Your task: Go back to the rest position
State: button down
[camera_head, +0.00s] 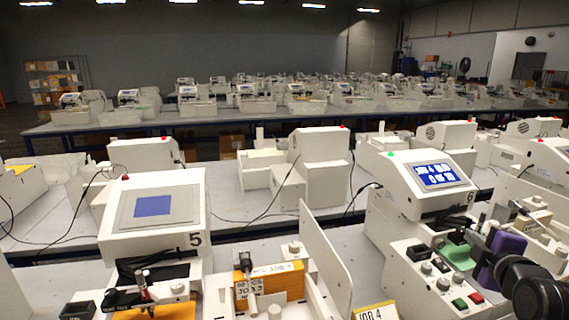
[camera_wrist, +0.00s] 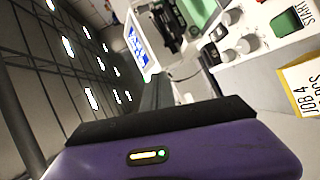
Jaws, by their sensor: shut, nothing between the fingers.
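My gripper (camera_head: 476,246) is at the right of the head view, in front of machine 6 (camera_head: 405,195). Its purple body and black fingers show beside a green pad (camera_head: 459,254). In the wrist view the purple body (camera_wrist: 180,150) and a dark bar fill the bottom. My gripper is shut and I see nothing held in it. The fingertips are hard to make out against the dark parts of the machine.
Machine 6 has a lit screen (camera_head: 438,175) and a panel with knobs, a green button (camera_head: 459,304) and a red button (camera_head: 476,297). A yellow JOB 4 card (camera_head: 376,311) is below. Machine 5 (camera_head: 152,215) stands left. Tables with more machines fill the back.

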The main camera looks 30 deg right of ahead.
jog(key=s+a+f+m+t, duration=0.2)
jog(key=a+m, duration=0.2)
jog(key=a, duration=0.4)
jog(key=s+a+f+m+t, duration=0.1)
jog(key=s+a+f+m, duration=0.2)
jog(key=a, duration=0.6)
jog(key=a+f+m+t, duration=0.2)
jog(key=a+m, duration=0.3)
jog(key=a, duration=0.3)
jog(key=s+a+f+n+g+y, duration=0.1)
jog(key=s+a+f+n+y, duration=0.1)
jog(key=s+a+y, duration=0.3)
jog(key=s+a+f+n+y, duration=0.2)
jog(key=s+a+f+y, duration=0.3)
jog(key=s+a, duration=0.8)
jog(key=shift+s+a+f+g, duration=0.15)
jog(key=shift+s+f+g, duration=0.2)
jog(key=shift+s, duration=0.6)
